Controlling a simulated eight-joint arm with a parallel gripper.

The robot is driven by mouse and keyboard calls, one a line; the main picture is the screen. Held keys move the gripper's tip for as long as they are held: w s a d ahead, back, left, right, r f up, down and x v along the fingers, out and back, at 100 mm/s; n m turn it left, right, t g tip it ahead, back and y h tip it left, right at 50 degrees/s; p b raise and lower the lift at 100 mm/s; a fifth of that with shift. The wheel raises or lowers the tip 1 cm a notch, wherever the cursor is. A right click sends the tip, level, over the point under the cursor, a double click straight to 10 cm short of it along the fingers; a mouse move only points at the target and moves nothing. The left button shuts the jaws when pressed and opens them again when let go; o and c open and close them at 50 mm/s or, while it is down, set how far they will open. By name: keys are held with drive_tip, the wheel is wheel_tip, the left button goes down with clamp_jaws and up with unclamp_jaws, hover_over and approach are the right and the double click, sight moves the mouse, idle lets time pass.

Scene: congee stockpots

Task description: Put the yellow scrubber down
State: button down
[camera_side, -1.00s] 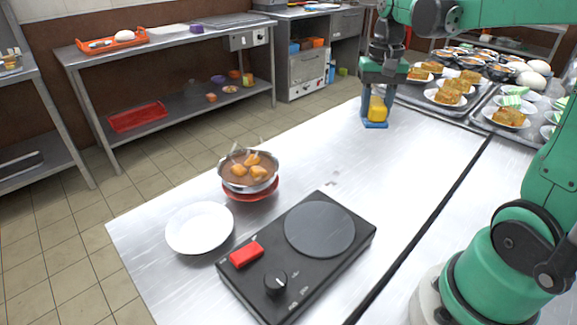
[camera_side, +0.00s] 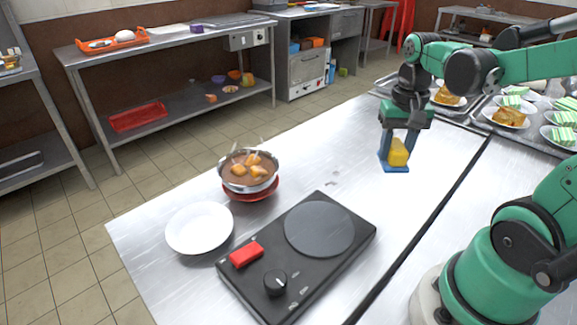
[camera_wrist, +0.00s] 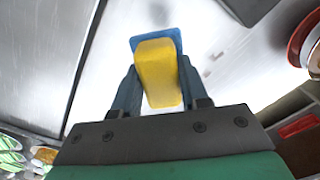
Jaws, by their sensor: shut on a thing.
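The yellow scrubber (camera_side: 397,153) has a blue base and is held between the fingers of my gripper (camera_side: 396,150), over the right part of the steel table. In the wrist view the yellow scrubber (camera_wrist: 158,75) fills the space between the two dark fingers of my gripper (camera_wrist: 158,88), which are shut on its sides. The scrubber's blue face points away from the gripper. Whether its base touches the table top (camera_side: 330,150) or hangs just above it, I cannot tell.
A black hot plate (camera_side: 297,256) with a red switch stands at the front. A pot of brown soup (camera_side: 248,170) sits on a red plate, beside a white plate (camera_side: 199,228). Trays with plates of food (camera_side: 510,117) stand at the back right. Bare steel lies between the scrubber and the hot plate.

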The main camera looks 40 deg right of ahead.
sight(380, 205)
drive_tip(key=shift+f, duration=5.05)
drive_tip(key=shift+f, duration=0.15)
drive_tip(key=shift+c, duration=2.3)
unclamp_jaws()
wheel_tip(380, 205, up, 12)
drive_tip(key=shift+f, duration=0.1)
drive_tip(key=shift+w+a+r, duration=0.1)
drive_tip(key=shift+a+r, duration=0.05)
drive_tip(key=shift+r, duration=0.05)
drive_tip(key=w+a+n+t, duration=0.4)
drive_tip(key=a+n+t, duration=0.3)
drive_tip(key=a, duration=0.5)
drive_tip(key=shift+w+r+n, duration=0.25)
drive_tip(key=shift+w+n, duration=0.05)
drive_tip(key=shift+n, duration=0.7)
